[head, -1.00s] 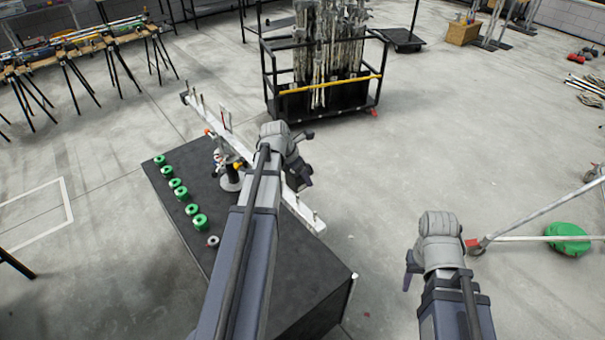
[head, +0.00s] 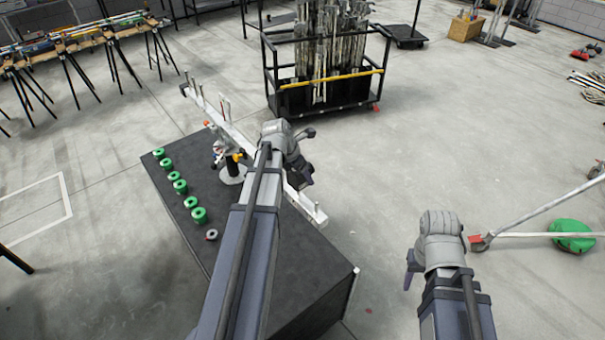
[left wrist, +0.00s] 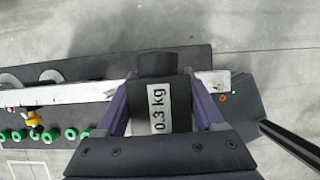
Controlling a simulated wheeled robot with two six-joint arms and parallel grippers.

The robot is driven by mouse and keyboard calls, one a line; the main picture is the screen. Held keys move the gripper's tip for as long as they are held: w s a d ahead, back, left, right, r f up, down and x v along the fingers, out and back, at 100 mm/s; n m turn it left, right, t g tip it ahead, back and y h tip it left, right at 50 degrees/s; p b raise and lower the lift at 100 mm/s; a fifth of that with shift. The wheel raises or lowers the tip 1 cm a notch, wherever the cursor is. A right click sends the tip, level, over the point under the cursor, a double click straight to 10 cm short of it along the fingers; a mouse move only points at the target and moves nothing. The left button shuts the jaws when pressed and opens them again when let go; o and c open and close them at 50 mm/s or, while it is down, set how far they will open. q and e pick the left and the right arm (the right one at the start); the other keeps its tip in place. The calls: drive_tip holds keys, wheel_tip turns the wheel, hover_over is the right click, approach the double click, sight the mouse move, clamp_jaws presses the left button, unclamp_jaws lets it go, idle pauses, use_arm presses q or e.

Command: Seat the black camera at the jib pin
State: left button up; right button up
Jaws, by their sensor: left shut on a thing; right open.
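The black camera (left wrist: 157,100), a dark block with a round top and a white "0.3 kg" label, is between the fingers of my left gripper (left wrist: 158,105) in the left wrist view. In the head view my left gripper (head: 301,172) is over the right half of the white jib beam (head: 205,107), and the wrist hides most of what it holds. The beam also shows behind the camera in the left wrist view (left wrist: 75,94). Upright pins (head: 221,103) stand on the beam; a short one (head: 317,208) is near its right end. My right gripper (head: 409,278) is open, off the table's right side.
The jib stands on a black table (head: 290,270). Several green rings (head: 179,187) and a grey one (head: 211,234) lie along its left edge. A black cart (head: 325,85) stands behind. A green bag (head: 572,236) and stand legs are on the right floor.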

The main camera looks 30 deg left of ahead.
sight(292, 171)
use_arm(q)
drive_tip(key=shift+f+b, duration=2.65)
drive_tip(key=shift+f, duration=0.2)
drive_tip(key=o, duration=1)
drive_tip(key=shift+c, duration=0.2)
drive_tip(key=shift+r, duration=0.15)
drive_tip(key=p+v, duration=0.7)
drive_tip(key=shift+s+r, duration=0.15)
drive_tip(key=shift+r, duration=0.15)
drive_tip(key=shift+f, duration=0.15)
